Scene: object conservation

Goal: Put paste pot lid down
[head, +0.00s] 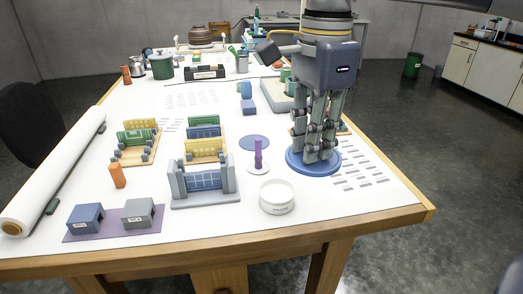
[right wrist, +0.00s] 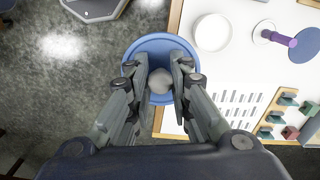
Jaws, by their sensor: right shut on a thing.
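My right gripper (head: 313,150) points down at the right part of the table and is shut on the grey knob (right wrist: 160,82) of a round blue lid (head: 300,168). The lid also shows in the right wrist view (right wrist: 158,43). It looks level and seems held above the table, but the exact gap is hard to tell. The open white paste pot (head: 277,198) stands on the table left of the lid and nearer the front edge; it also shows in the right wrist view (right wrist: 212,32). My left gripper is not in view.
A purple-handled piece (head: 258,158) on a white disc and a flat blue disc (head: 254,142) lie left of the lid. Behind the gripper are small coloured blocks. White paper (head: 375,195) with printed marks is clear to the right, up to the wooden table edge (head: 425,213).

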